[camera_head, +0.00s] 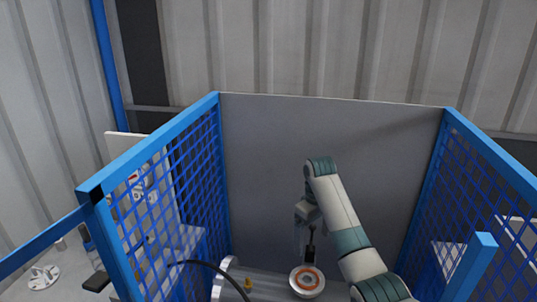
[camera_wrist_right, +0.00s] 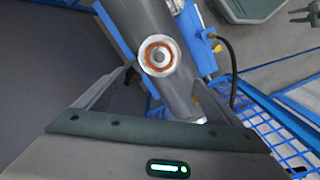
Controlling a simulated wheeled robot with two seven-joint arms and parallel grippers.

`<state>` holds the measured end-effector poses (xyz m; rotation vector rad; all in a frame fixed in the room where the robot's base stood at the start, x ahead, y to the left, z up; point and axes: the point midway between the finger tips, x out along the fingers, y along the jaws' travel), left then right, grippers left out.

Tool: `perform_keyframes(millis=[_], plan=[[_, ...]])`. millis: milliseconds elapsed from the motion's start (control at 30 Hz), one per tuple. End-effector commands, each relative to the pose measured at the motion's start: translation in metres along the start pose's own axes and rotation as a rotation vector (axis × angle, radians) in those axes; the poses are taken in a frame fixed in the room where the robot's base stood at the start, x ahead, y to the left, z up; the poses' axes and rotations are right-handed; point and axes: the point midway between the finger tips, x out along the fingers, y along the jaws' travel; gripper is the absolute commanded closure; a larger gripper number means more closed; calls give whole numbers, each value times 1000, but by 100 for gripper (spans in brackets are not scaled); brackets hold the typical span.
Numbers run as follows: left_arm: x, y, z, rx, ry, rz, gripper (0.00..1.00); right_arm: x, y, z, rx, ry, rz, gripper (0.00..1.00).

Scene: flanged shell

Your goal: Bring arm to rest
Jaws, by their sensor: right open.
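The flanged shell is a grey metal cylinder (camera_wrist_right: 180,92) with a round pale flange and an orange-brown ring. In the head view, the flange (camera_head: 307,283) shows at the bottom centre, inside the blue cage. My right arm reaches in from the lower right. My right gripper (camera_head: 311,250) points down above and behind the flange, apart from it as far as I can see. In the right wrist view, the open right gripper (camera_wrist_right: 163,85) has its fingers spread with nothing held between them. My left gripper is not in view.
Blue mesh panels (camera_head: 160,215) stand left and right of the arm, and a grey back panel (camera_head: 265,170) closes the far side. A dark cable (camera_head: 215,267) curves at lower left. A side bench (camera_head: 42,277) with small items lies outside the cage.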

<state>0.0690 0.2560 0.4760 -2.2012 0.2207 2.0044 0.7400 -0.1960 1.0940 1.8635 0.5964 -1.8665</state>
Motion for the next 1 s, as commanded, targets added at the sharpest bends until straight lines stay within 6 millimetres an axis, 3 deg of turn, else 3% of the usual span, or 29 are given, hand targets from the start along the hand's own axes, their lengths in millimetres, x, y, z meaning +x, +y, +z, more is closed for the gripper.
perform_keyframes(millis=[167, 367, 700, 1000], plan=[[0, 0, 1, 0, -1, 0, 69, 26, -8, 12, 15, 8, 3, 12], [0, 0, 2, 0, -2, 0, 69, 80, -29, 42, 58, 36, 14, 12], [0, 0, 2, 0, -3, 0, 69, 165, -84, 126, 156, 101, 40, 12], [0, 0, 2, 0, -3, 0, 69, 204, -140, 215, 247, 162, 61, 12]])
